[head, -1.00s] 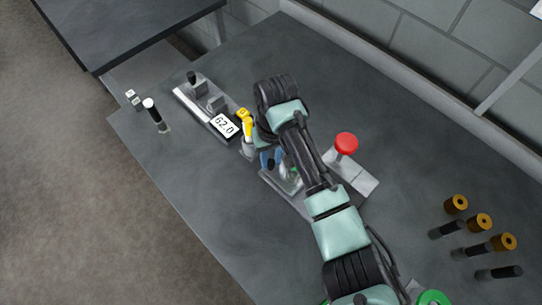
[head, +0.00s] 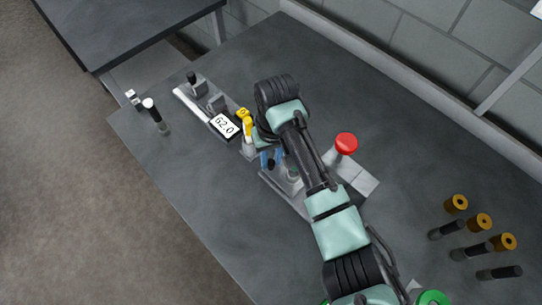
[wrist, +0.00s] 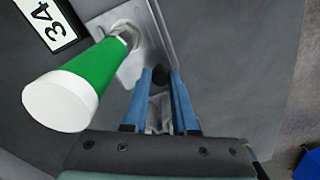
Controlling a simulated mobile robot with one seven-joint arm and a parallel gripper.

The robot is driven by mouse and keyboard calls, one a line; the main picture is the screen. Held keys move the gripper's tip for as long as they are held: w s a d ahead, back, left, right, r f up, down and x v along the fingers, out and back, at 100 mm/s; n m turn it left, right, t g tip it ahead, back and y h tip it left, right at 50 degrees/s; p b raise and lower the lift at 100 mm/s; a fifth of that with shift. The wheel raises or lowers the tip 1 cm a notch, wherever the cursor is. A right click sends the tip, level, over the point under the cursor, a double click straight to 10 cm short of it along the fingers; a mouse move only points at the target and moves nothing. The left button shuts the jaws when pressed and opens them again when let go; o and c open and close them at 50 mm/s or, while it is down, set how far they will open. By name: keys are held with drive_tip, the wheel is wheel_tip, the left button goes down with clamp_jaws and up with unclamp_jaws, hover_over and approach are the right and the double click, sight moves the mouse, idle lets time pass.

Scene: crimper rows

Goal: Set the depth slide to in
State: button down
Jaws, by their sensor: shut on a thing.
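In the wrist view my gripper (wrist: 160,84) has its blue fingers closed on a small dark knob (wrist: 160,75), which I take to be the depth slide's knob. It sits over a grey metal base (wrist: 137,68). Labels for the slide's positions cannot be read, so I cannot tell its setting. A green handle with a white end (wrist: 85,85) rises beside the fingers on the left. In the head view my gripper (head: 270,160) is low over the metal base (head: 298,198), and the arm hides much of that base.
A display reading 62.0 (head: 224,125) and a yellow part (head: 246,124) stand left of my gripper. A red button (head: 346,143) is to the right. A black-and-white post (head: 155,112) is near the left edge.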

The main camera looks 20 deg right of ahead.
sight(283, 179)
drive_tip(key=s+p, duration=0.1)
drive_tip(key=s+d+p, duration=0.1)
drive_tip(key=shift+s+r, duration=0.15)
drive_tip(key=shift+s, duration=0.25)
drive_tip(key=shift+s+d+p, duration=0.3)
drive_tip(key=shift+s+p, duration=0.3)
drive_tip(key=shift+s, duration=0.1)
drive_tip(key=c, duration=0.7)
unclamp_jaws()
